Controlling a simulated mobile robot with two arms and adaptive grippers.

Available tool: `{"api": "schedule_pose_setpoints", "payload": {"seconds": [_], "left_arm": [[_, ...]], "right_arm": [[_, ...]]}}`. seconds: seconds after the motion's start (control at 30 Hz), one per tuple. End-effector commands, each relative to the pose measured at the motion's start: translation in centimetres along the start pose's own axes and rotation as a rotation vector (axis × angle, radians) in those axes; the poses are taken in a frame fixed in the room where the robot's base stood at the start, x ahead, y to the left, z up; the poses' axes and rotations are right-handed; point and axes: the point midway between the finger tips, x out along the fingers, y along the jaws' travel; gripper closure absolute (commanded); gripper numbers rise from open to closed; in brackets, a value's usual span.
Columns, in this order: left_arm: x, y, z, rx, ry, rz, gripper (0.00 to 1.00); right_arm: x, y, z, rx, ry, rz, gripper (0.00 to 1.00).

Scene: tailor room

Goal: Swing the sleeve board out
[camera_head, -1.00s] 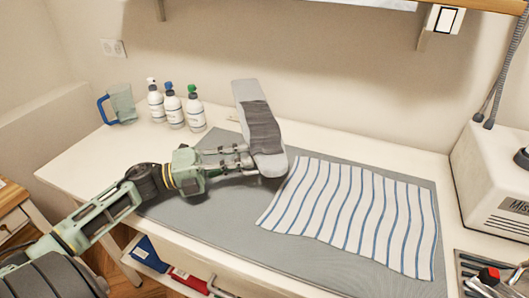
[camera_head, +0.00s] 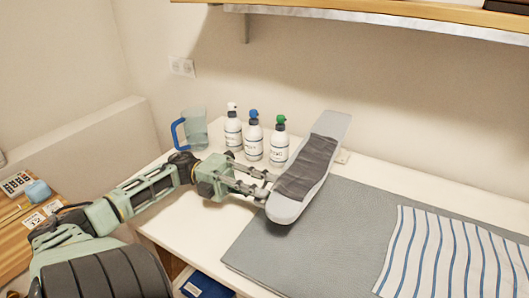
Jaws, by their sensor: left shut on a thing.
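The sleeve board (camera_head: 289,208) is a long, light grey padded board with a darker grey band around its middle. It slants from the back wall side toward the front left, over the white table and the left edge of the grey mat (camera_head: 330,222). My left gripper (camera_head: 272,190) is at the board's left edge, near its front end, and is shut on it. The far fingertips are partly hidden by the board. My right gripper is not in view.
Three spray bottles (camera_head: 254,141) and a jug with a blue handle (camera_head: 193,130) stand behind my left gripper. A striped cloth (camera_head: 448,262) lies on the mat at the right. A wooden side table (camera_head: 22,228) is at the left. A shelf (camera_head: 400,20) hangs above.

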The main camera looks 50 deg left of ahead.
Motion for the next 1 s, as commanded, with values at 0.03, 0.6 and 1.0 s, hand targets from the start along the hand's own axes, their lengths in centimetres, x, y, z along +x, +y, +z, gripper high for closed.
{"api": "schedule_pose_setpoints", "payload": {"seconds": [0.03,0.6,1.0], "left_arm": [[-0.1,0.3,0.0,-0.01,-0.001,0.006,1.0],[0.0,0.2,0.0,-0.006,0.001,0.004,0.74],[-1.9,0.1,0.1,-0.003,-0.001,0.003,0.74]], "right_arm": [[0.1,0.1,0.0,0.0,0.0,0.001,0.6],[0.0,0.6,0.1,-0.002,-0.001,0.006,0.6],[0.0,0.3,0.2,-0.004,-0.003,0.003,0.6]]}}
